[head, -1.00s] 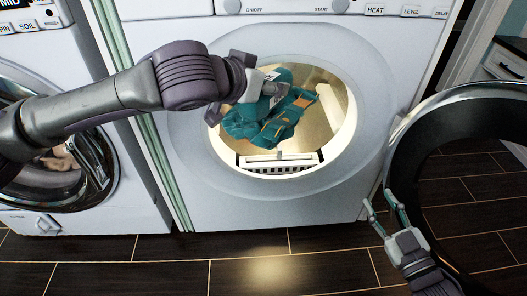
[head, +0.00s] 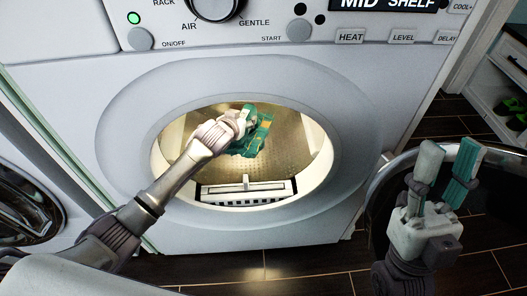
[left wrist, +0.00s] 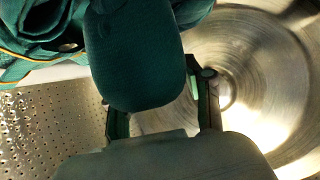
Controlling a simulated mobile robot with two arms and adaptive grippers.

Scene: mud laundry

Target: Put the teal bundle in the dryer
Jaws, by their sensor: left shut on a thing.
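The dryer (head: 345,125) stands straight ahead with its round opening uncovered and its drum lit. My left arm reaches through the opening. My left gripper (head: 240,122) is inside the drum, shut on the teal bundle (head: 253,145). The bundle is partly hidden by the gripper in the head view. In the left wrist view the bundle (left wrist: 135,55) fills the top middle, between the fingers, with the metal drum wall behind it. My right gripper (head: 450,172) is outside at the right, in front of the dryer door, empty with its fingers apart.
The dryer door (head: 378,178) is swung open at the right, partly behind my right gripper. A lint grille (head: 270,193) lies at the bottom of the opening. A washer (head: 25,205) stands at the left. Shelves (head: 505,85) are at the far right.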

